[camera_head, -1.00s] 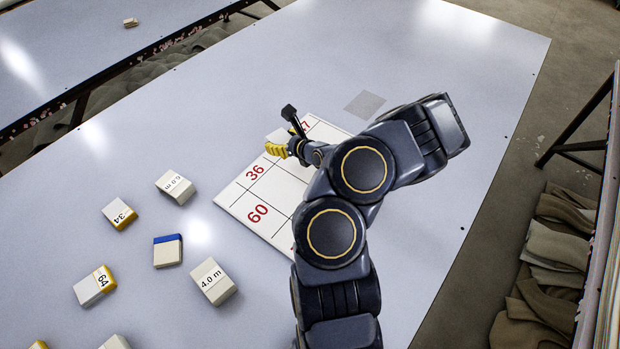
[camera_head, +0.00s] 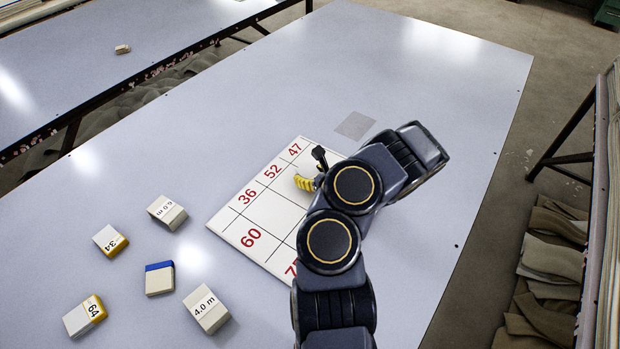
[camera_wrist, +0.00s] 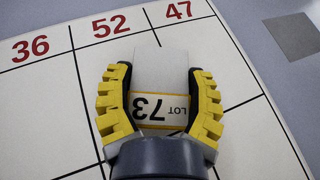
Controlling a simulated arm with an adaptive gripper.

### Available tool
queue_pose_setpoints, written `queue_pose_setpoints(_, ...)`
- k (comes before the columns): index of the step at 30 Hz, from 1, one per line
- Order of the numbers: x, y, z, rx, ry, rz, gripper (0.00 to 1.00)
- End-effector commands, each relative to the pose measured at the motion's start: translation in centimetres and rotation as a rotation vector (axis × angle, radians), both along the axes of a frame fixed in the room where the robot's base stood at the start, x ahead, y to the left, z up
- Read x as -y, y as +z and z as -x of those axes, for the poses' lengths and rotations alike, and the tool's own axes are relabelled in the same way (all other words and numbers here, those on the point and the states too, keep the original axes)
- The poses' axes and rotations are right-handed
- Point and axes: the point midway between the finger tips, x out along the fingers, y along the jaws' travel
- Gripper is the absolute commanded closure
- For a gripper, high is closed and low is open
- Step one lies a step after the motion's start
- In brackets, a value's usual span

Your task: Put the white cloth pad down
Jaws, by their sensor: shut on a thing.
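The white cloth pad (camera_wrist: 160,68) is a pale block with a yellow-edged label reading LOT 73. In the wrist view it sits between the two yellow ribbed fingers of my gripper (camera_wrist: 158,88), which is shut on it. The pad is over the white numbered board (camera_wrist: 40,110), below the 52 and 47 headings. I cannot tell whether it touches the board. In the head view my gripper (camera_head: 306,183) is over the same board (camera_head: 238,212), and the pad cannot be made out there. My arm covers the board's right part.
Several labelled blocks lie left of the board, including one marked 4.0 m (camera_head: 206,309), one with a blue edge (camera_head: 159,279) and one marked 34 (camera_head: 110,240). A grey square (camera_head: 355,125) lies beyond the board.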

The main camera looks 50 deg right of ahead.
Motion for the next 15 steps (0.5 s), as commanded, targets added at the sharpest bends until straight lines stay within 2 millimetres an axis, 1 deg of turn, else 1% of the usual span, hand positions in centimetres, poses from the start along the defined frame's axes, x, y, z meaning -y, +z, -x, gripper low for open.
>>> queue_pose_setpoints(1, -0.18, -0.98, 0.10, -0.007, 0.002, -0.006, 0.73)
queue_pose_setpoints(3, -0.20, -1.56, 0.02, -0.005, 0.003, -0.005, 0.73)
queue_pose_setpoints(14, -0.10, -1.81, -0.08, 0.000, 0.002, -0.001, 0.73)
queue_pose_setpoints(15, -0.08, -1.90, -0.06, 0.000, 0.002, -0.001, 0.37)
